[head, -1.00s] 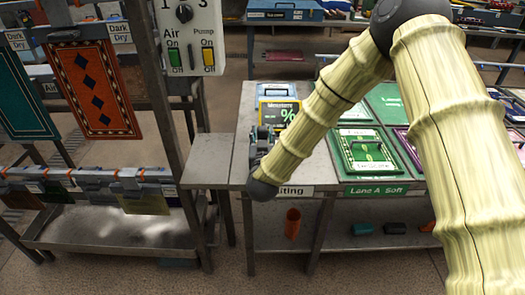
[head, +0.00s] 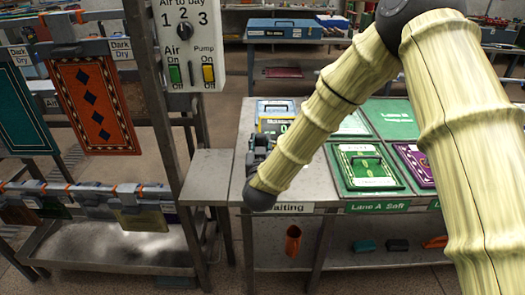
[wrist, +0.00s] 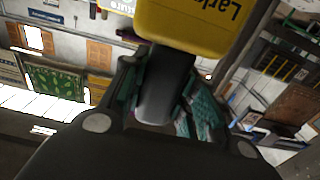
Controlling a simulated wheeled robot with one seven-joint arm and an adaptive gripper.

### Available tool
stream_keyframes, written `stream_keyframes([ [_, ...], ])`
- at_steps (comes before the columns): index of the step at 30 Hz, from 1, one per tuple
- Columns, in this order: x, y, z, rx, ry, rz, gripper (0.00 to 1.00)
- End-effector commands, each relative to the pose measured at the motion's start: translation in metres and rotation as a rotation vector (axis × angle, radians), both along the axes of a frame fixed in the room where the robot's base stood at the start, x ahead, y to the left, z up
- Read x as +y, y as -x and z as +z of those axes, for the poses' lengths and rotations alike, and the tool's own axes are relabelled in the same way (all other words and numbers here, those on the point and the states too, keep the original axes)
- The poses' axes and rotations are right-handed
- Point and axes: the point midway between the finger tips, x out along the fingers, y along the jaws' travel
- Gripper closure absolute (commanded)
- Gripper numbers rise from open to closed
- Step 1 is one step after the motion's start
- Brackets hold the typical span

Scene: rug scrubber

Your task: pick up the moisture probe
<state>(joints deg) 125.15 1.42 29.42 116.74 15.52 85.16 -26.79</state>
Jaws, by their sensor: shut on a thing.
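The moisture probe shows in the wrist view as a yellow block (wrist: 190,22) with dark lettering and a dark grip (wrist: 163,85). My gripper (wrist: 160,108) is shut on that dark grip, with teal-lined fingers on either side. The yellow part extends beyond the fingertips. In the head view my gripper (head: 260,138) is at the left end of the bench, mostly hidden by my forearm. A yellow-edged part of the probe (head: 270,126) shows just beyond it. I cannot tell its clearance from the bench.
The metal bench (head: 300,192) carries a green framed rug (head: 368,168) and a purple one (head: 415,163) to the right. A side shelf (head: 207,178) adjoins on the left. A control panel (head: 188,45) and a rack with a hanging orange rug (head: 95,105) stand further left.

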Motion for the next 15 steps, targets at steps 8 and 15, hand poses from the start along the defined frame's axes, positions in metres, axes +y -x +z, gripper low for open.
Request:
stream_keyframes([
  [8, 0.041, 0.058, 0.002, 0.003, 0.003, 0.007, 1.0],
  [15, 0.068, 0.097, 0.007, 0.002, 0.002, 0.005, 1.0],
])
